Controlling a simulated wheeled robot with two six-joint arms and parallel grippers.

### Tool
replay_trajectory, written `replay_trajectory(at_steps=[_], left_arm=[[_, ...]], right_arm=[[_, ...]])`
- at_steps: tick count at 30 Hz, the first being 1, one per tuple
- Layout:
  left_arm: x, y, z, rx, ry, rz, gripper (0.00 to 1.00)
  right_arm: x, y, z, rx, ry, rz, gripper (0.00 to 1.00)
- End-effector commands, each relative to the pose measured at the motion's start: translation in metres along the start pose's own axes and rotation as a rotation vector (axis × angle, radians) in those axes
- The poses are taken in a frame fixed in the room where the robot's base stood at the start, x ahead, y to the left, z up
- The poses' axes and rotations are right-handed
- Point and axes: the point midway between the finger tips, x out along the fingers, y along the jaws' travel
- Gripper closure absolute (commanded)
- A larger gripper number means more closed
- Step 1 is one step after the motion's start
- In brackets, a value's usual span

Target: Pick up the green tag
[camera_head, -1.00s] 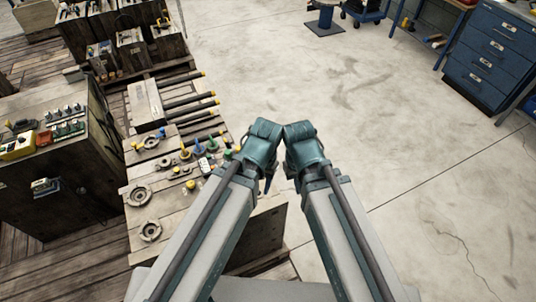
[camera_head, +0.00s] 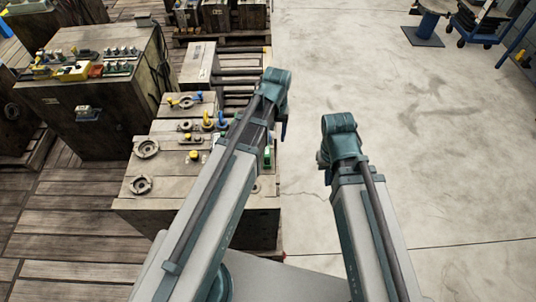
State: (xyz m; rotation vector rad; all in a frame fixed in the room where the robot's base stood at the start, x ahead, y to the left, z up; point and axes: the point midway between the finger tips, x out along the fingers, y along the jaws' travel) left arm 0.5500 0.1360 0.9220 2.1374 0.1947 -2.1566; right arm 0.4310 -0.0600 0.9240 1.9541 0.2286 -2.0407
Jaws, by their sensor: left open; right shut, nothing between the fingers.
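A small green piece (camera_head: 268,157) shows just right of my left forearm, above the wooden mould block (camera_head: 165,190). It is partly hidden by the arm, and I cannot tell for sure that it is the green tag. My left gripper (camera_head: 284,129) hangs from the wrist past the block's right side, up and right of the green piece. It is open, though its fingers are mostly hidden. My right gripper (camera_head: 321,160) is over the bare floor, well right of the block. It is shut and empty, mostly hidden behind its wrist.
Dark rods (camera_head: 240,71) lie behind. A taller wooden block (camera_head: 85,115) with a row of fittings stands left.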

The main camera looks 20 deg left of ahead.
Motion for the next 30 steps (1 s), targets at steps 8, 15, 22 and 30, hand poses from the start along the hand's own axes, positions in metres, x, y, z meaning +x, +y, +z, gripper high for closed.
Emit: replay_trajectory(at_steps=[8, 15, 22, 30], left_arm=[[0.001, -0.023, -0.031, -0.124, 0.005, 0.022, 0.4], [0.015, -0.022, -0.03, -0.121, 0.005, 0.022, 0.4], [0.046, -0.021, -0.03, -0.12, 0.005, 0.022, 0.4], [0.082, -0.02, -0.03, -0.12, 0.005, 0.021, 0.4]], right_arm=[[0.001, 0.0, 0.0, 0.0, 0.0, 0.0, 1.0], [0.014, -0.001, -0.001, 0.0, 0.0, 0.0, 1.0], [0.046, -0.004, -0.003, 0.0, 0.0, 0.0, 1.0], [0.082, -0.008, -0.005, 0.0, 0.0, 0.0, 1.0]])
